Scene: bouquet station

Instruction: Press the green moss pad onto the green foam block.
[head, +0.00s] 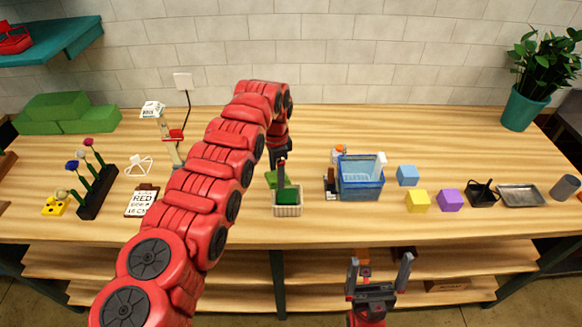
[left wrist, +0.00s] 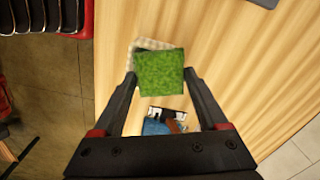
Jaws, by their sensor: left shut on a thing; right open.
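The green moss pad (left wrist: 160,72) is square and textured, and my left gripper (left wrist: 160,85) is shut on it, one finger at each side. In the head view the left gripper (head: 281,178) is over the small pale basket (head: 288,211), and part of the pad (head: 271,180) shows beside the finger. A darker green block (head: 288,195), which looks like the foam block, sits in the basket. In the left wrist view the pad hides most of the basket (left wrist: 150,44); I cannot tell whether pad and block touch. My right gripper (head: 378,275) is open and empty before the table's front edge.
A blue tote (head: 360,178) stands right of the basket, with blue (head: 408,175), yellow (head: 416,201) and purple (head: 450,200) cubes beyond. Flowers in a black rack (head: 97,192) stand left. Larger green blocks (head: 85,125) are stacked back left.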

